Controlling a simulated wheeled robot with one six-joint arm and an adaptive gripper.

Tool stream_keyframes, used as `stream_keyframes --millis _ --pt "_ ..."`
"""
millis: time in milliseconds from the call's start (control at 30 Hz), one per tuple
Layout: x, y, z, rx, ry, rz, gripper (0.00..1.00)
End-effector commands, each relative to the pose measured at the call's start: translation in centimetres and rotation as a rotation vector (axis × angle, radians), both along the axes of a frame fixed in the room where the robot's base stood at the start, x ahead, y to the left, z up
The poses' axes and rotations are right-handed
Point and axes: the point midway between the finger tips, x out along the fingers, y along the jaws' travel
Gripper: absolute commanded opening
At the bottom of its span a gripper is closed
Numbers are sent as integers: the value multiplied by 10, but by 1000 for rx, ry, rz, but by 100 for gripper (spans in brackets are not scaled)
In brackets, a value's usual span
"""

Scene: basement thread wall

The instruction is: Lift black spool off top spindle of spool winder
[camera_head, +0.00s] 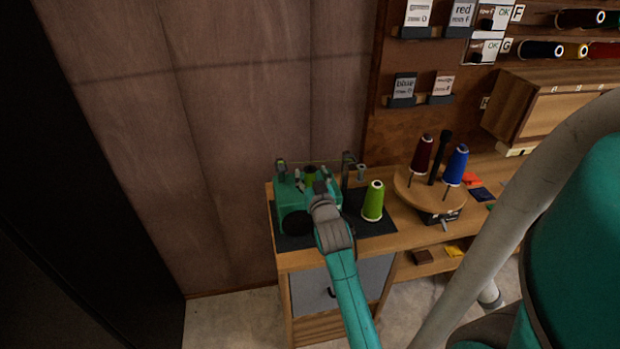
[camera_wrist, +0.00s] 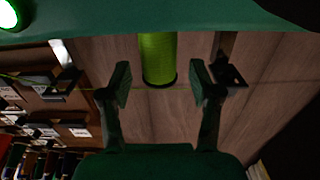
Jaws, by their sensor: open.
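The spool winder (camera_head: 291,193) is a teal machine on a dark mat at the left end of the bench. A spool on top of it shows green with a dark end rim, not plain black; it is partly hidden behind my arm in the head view. In the wrist view this spool (camera_wrist: 158,60) runs down from the teal winder body (camera_wrist: 160,14) at the picture's top. My gripper (camera_wrist: 160,82) is open, with one finger on each side of the spool's dark-rimmed end. Gaps show between the fingers and the spool. The spindle is hidden.
A green thread cone (camera_head: 372,203) stands right of the winder on the mat (camera_head: 377,226). A round wooden stand (camera_head: 414,199) holds a dark red cone (camera_head: 422,153) and a blue cone (camera_head: 456,166). Metal posts (camera_head: 348,168) rise behind the winder.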

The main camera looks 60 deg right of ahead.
Motion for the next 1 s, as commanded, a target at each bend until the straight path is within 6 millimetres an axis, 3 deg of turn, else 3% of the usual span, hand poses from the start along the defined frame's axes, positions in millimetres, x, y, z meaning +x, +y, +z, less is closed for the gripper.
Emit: stream_keyframes --millis 167,433,600,1000 --pt "11 -13 0 -1 -1 0 63" --pt "12 -14 0 0 0 0 63" --pt "12 -14 0 0 0 0 21" --pt "12 -14 3 -1 -1 0 19"
